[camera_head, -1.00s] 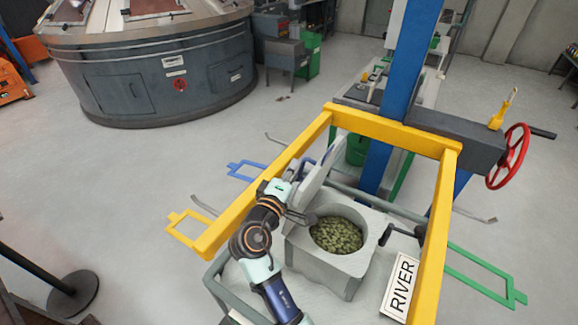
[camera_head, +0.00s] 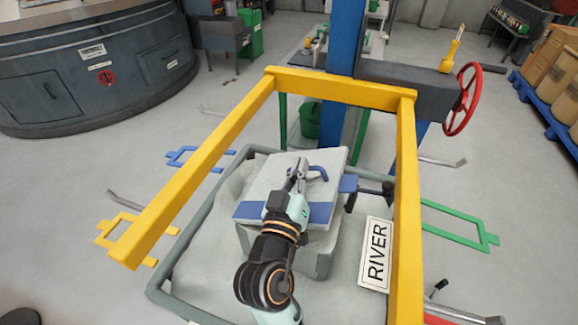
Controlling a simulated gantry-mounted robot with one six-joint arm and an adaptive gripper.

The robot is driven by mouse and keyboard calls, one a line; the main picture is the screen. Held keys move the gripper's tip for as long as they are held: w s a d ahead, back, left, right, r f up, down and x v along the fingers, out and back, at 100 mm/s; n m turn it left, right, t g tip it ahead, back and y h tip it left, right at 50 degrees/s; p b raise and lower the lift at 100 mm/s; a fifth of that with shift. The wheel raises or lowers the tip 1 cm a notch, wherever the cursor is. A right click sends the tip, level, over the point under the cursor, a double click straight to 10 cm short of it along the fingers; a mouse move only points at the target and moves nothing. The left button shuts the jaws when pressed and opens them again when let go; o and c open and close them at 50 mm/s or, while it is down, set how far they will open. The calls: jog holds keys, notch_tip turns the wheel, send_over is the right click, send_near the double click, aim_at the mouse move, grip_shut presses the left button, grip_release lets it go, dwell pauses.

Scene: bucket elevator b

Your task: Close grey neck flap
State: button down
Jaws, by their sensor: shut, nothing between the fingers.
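The grey neck flap (camera_head: 268,182) lies over the top of the square grey neck (camera_head: 318,252). It covers the round opening, so the green contents are hidden. A blue band (camera_head: 322,213) runs along its near edge, and a blue curved handle (camera_head: 320,172) stands on it. My gripper (camera_head: 299,167) is above the flap, just left of the handle, with its fingers together and empty. I cannot tell whether the fingertips touch the flap or handle.
A yellow frame (camera_head: 340,90) surrounds the neck on three sides, with its right beam (camera_head: 405,200) close by. A RIVER sign (camera_head: 376,254) is right of the neck. A blue post (camera_head: 340,120) and red handwheel (camera_head: 463,100) stand behind. Open floor lies left.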

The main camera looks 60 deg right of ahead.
aim_at(312, 187)
jog(key=s+f+b, duration=0.1)
jog(key=f, duration=0.1)
jog(key=s+f+b, duration=0.1)
jog(key=s+f, duration=0.1)
jog(key=shift+d, duration=0.2)
jog(key=shift+s+f+b, duration=0.2)
jog(key=shift+f+b, duration=0.15)
jog(key=shift+f, duration=0.1)
jog(key=shift+s+f+b, duration=0.2)
jog(key=shift+f+b, duration=0.1)
jog(key=shift+f, duration=0.15)
jog(key=shift+d+f, duration=0.1)
jog(key=shift+f, duration=0.05)
